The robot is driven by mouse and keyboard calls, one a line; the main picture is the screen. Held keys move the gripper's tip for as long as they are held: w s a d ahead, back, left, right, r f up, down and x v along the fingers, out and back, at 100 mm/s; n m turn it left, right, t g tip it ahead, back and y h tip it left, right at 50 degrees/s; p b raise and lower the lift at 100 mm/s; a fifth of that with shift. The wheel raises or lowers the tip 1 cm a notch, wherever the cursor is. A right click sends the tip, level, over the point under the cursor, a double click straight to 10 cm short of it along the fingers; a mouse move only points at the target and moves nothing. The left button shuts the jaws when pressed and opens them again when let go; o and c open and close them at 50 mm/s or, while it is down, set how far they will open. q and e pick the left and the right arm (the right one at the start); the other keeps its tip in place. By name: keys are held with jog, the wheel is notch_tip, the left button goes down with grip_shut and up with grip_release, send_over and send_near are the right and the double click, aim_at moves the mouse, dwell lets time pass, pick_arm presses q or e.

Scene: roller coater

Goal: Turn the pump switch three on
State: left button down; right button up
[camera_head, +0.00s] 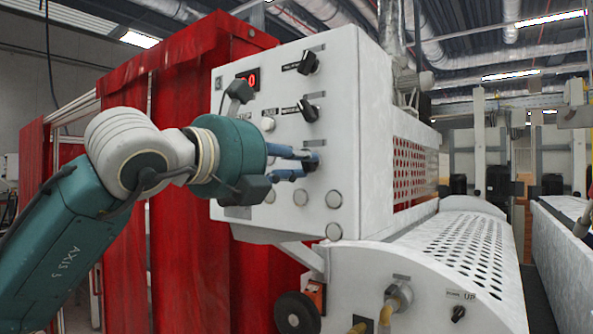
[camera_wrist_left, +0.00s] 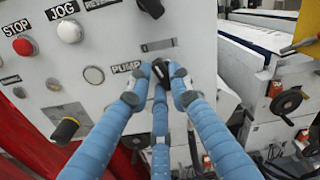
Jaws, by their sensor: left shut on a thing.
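A white control panel (camera_head: 232,190) carries black rotary knobs and round buttons. My left gripper (camera_head: 306,160) reaches the panel from the left, in its lower right part. In the left wrist view, the blue fingers of my left gripper (camera_wrist_left: 161,80) are closed around a small black pump knob (camera_wrist_left: 160,68), beside a label that reads PUMP. The number of this pump switch cannot be read. The fingers hide part of the knob, and its exact angle cannot be told. My right gripper is not in view.
Two other black knobs (camera_head: 308,62) sit higher on the panel, near a red display (camera_head: 253,79). A red stop button (camera_wrist_left: 22,46) and a white jog button (camera_wrist_left: 69,31) are close by. Red curtains (camera_head: 180,255) hang left; a perforated cover (camera_head: 455,245) lies at lower right.

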pick_arm(q)
jog(key=shift+m+b, duration=0.6)
jog(key=shift+m, duration=0.3)
jog(key=shift+r+m+b, duration=0.15)
jog(key=shift+m+b, duration=0.5)
jog(key=shift+m, duration=1.35)
jog(key=shift+r+m+b, duration=0.1)
jog(key=shift+m+b, duration=0.55)
jog(key=shift+m, duration=1.35)
jog(key=c, duration=1.6)
grip_release()
jog(key=shift+o, duration=0.2)
